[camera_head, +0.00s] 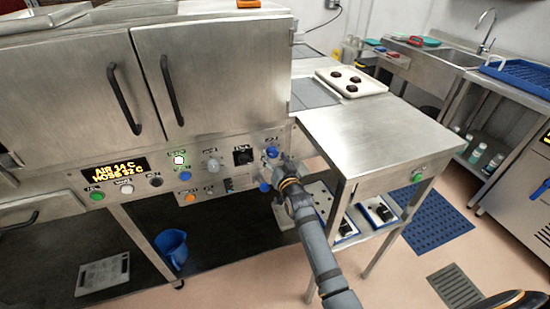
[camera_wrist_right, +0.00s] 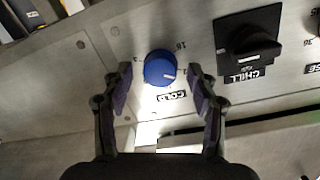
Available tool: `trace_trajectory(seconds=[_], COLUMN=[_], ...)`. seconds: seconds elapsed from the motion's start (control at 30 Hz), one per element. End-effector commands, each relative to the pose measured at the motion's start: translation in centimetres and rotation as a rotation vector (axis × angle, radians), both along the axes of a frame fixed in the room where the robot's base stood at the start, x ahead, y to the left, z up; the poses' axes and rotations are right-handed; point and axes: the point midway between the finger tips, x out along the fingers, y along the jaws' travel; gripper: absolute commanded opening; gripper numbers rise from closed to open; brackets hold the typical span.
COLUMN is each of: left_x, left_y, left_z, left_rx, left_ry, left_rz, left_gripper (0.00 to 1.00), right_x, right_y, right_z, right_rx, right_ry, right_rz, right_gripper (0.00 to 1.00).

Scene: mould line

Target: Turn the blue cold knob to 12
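The blue cold knob (camera_head: 271,151) sits at the right end of the steel control panel. In the right wrist view the knob (camera_wrist_right: 160,66) has a white pointer line toward the right of the picture, near the right finger. A 3 and an 18 show around it; another number is partly hidden by that finger. The COLD label (camera_wrist_right: 171,97) appears upside down. My right gripper (camera_wrist_right: 160,78) is open, its fingers on either side of the knob with visible gaps. In the head view my right gripper (camera_head: 281,168) is at the panel. My left gripper is not in view.
A black chill knob (camera_wrist_right: 249,45) is beside the cold knob; it also shows in the head view (camera_head: 243,156). Another blue knob (camera_head: 265,187) is below. A display (camera_head: 115,169) reads AIR 14 C, HOSE 52 C. A steel table (camera_head: 385,140) stands right of the panel.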

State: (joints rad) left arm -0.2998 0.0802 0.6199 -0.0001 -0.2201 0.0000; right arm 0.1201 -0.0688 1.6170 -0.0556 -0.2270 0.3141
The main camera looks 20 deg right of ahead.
Motion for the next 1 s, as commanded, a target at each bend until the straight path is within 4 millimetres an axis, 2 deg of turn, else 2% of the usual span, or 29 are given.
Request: trace_trajectory(seconds=[0.17, 0.27, 0.6, 0.7, 0.83, 1.0], left_x=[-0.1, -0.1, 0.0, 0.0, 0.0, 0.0], left_y=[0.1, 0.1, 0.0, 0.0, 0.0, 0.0], left_z=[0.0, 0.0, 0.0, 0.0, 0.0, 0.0], left_rx=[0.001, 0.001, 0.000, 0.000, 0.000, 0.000], left_ry=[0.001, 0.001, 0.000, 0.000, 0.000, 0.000], left_rz=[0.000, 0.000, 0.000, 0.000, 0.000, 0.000], left_gripper=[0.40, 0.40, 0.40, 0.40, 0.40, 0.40], right_x=[-0.1, -0.9, -8.8, -10.5, -11.7, -12.0], right_y=[0.0, 0.0, 0.0, 0.0, 0.0, 0.0], right_z=[0.0, 0.0, 0.4, 0.5, 0.7, 0.7], right_rx=[0.000, 0.001, 0.002, 0.001, 0.000, 0.000], right_ry=[-0.001, 0.000, 0.002, 0.001, 0.000, 0.000], right_rz=[0.000, 0.000, 0.000, -0.001, 0.000, 0.000], right_gripper=[0.59, 0.59, 0.59, 0.59, 0.59, 0.59])
